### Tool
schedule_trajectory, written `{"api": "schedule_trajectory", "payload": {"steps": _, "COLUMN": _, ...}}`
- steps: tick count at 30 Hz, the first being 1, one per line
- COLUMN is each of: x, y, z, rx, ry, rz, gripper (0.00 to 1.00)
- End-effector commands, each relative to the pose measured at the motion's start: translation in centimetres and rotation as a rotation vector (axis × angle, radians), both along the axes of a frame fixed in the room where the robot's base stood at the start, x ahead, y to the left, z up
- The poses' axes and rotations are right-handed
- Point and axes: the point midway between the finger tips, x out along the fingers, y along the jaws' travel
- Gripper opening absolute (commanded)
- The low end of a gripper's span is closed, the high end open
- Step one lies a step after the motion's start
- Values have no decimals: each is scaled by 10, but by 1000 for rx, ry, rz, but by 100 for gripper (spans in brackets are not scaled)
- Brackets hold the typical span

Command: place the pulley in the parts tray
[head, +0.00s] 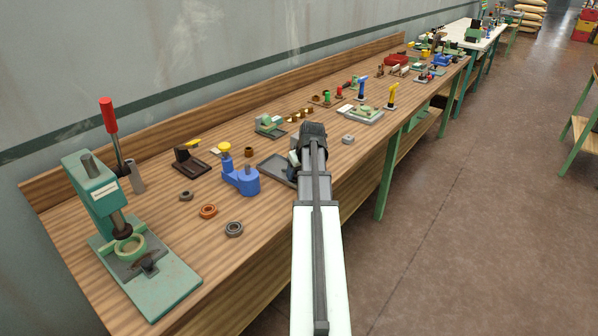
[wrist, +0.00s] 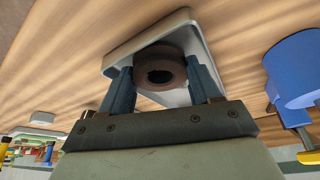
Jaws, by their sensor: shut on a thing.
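The pulley, a dark brown ring with a central hole (wrist: 160,57), is between the two fingers of my gripper (wrist: 163,82) in the wrist view. The fingers are shut on its sides. The parts tray (wrist: 190,38), a shallow grey tray with a raised rim, lies behind the pulley in that view. I cannot tell whether the pulley touches the tray floor. In the head view the tray (head: 273,164) shows on the bench, left of my arm, and my arm hides part of it. The pulley is not clearly seen there.
A blue clamp-like fixture (head: 241,178) stands left of the tray, also seen in the wrist view (wrist: 293,72). A green press (head: 93,190) stands at the near left. Loose rings (head: 208,211) lie between them. A grey nut (head: 348,139) lies right of my arm.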

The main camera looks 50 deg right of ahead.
Motion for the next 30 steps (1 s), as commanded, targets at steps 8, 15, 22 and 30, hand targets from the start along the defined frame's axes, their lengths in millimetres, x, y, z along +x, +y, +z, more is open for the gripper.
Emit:
{"api": "schedule_trajectory", "payload": {"steps": 8, "x": 0, "y": 0, "z": 0, "rx": 0, "ry": -1, "rz": 0, "gripper": 17}}
{"api": "schedule_trajectory", "payload": {"steps": 15, "x": 0, "y": 0, "z": -2, "rx": 0, "ry": 0, "rz": 0, "gripper": 73}}
{"api": "schedule_trajectory", "payload": {"steps": 22, "x": 0, "y": 0, "z": -1, "rx": 0, "ry": 0, "rz": 0, "gripper": 73}}
{"api": "schedule_trajectory", "payload": {"steps": 30, "x": -8, "y": 3, "z": 21, "rx": -2, "ry": -1, "rz": 0, "gripper": 73}}
